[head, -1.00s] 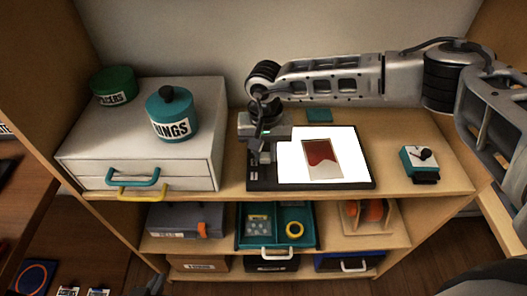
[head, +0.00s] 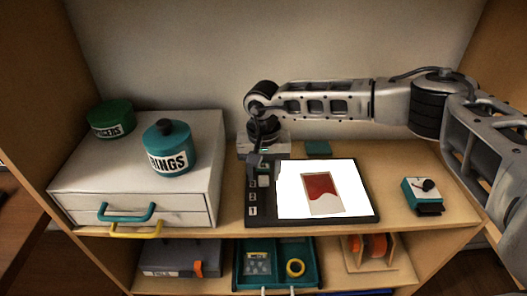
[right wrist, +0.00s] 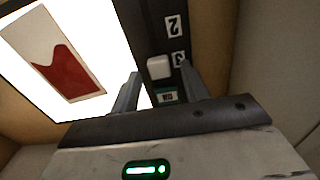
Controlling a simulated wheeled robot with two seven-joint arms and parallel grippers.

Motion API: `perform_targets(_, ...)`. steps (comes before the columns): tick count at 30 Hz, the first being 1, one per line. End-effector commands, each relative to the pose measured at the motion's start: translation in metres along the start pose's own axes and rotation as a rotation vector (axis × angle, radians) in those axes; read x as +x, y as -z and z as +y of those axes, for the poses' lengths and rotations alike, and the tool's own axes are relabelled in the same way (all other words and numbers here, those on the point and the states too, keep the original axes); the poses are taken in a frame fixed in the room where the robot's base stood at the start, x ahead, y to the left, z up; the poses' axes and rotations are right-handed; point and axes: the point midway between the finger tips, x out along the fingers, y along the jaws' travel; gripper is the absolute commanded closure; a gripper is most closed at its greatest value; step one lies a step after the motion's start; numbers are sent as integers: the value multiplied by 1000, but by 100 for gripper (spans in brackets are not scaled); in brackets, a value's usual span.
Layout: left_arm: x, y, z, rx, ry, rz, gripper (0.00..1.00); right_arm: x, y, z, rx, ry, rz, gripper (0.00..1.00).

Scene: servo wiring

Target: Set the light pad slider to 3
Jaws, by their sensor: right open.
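The light pad (head: 371,215) lies on the shelf top with its bright panel lit. Its dark slider strip (head: 251,222) runs along the left side, with labels 1, 2 and 3 from front to back. The pale slider knob (head: 264,181) sits beside label 3; in the right wrist view the knob (right wrist: 159,68) is also next to the 3 (right wrist: 178,58). My right gripper (head: 257,158) is open and empty above the strip's back end, apart from the knob in the head view. Its fingers (right wrist: 160,72) show on either side of the strip. My left gripper is out of view.
A red-and-white picture card (head: 322,193) lies on the panel. A white drawer box (head: 135,185) with a teal RINGS jar (head: 170,150) stands left. A small teal device (head: 422,195) sits right of the pad.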

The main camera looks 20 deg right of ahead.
Motion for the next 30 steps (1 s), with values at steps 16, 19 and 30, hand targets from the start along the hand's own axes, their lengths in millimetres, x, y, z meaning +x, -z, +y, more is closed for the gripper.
perform_targets(16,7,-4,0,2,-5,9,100,-118,1,0,1,4,6,55)
perform_targets(19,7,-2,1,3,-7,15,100,-135,1,0,1,4,6,55)
perform_targets(30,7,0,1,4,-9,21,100,-155,1,0,1,2,4,55)
